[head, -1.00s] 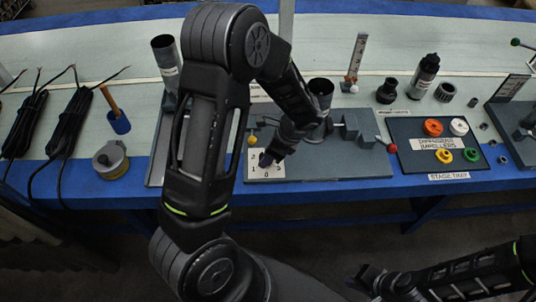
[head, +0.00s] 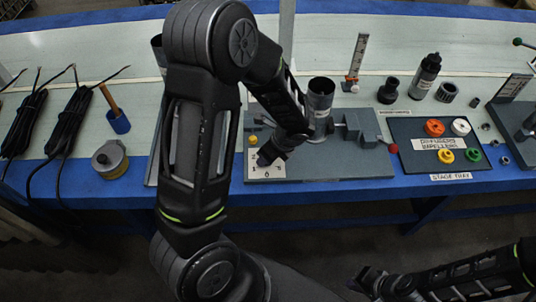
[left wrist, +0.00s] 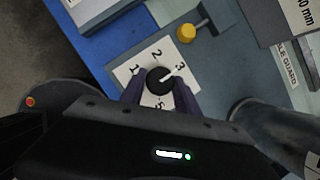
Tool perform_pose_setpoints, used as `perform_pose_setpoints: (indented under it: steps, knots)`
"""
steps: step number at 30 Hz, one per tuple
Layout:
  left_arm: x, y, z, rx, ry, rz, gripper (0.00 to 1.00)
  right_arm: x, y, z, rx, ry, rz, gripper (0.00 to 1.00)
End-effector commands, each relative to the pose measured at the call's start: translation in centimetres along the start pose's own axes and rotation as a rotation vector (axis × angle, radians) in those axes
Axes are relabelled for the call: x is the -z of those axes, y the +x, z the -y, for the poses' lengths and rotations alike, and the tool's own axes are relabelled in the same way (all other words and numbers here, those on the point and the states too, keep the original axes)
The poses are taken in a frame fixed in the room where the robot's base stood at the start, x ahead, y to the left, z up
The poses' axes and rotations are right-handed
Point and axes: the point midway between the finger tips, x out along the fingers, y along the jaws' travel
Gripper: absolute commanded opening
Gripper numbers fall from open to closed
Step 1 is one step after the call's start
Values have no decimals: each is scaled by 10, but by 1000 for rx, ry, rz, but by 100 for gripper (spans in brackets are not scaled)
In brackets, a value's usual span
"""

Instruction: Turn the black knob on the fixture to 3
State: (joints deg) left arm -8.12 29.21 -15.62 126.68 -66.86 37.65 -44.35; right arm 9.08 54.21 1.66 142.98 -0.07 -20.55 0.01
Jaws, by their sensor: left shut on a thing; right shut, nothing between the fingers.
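The black knob (left wrist: 156,82) sits on a white dial plate (left wrist: 150,59) with printed numbers; 1, 2 and 3 are readable in the left wrist view. The knob's white mark points up and right, towards the 3; exact alignment is hard to tell. My left gripper (left wrist: 160,90) is shut on the knob, with one finger on each side. In the head view my left gripper (head: 268,156) is over the dial plate (head: 266,171) at the fixture's (head: 330,163) left front, hiding the knob. My right gripper (head: 363,279) is shut and empty, below the table's front edge.
A yellow knob (left wrist: 186,33) stands on the fixture close to the dial. A red ball (head: 393,148) marks the fixture's right side. A dark tray (head: 402,130) with coloured rings lies to the right.

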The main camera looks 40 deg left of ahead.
Motion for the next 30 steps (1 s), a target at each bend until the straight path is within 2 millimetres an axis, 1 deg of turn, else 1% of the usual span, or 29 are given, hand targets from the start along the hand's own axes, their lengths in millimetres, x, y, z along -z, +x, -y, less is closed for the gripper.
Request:
perform_pose_setpoints:
  steps: [1, 2, 9, 17, 20, 23, 30]
  knots:
    - [0, 0, 0, 1, -1, 1, 0, 0, 0, 0, 0, 0, 0, 0]
    - [0, 0, 0, 1, -1, 1, 40, 0, 0, 0, 0, 0, 0, 0]
    - [0, 0, 0, 0, -1, 0, 59, 0, 0, 0, 0, 0, 0, 0]
    - [0, -1, 0, 0, -1, 0, 59, 0, 0, 0, 0, 0, 0, 0]
    - [-1, -6, 0, 1, -1, 1, 59, 0, -1, 0, 0, 0, 0, 0]
    - [0, -17, 1, 2, -2, 0, 59, 0, -3, 1, 0, 0, 0, 0]
    - [-1, -57, 1, 4, -2, 0, 59, 0, -9, 3, 0, 1, 0, 0]
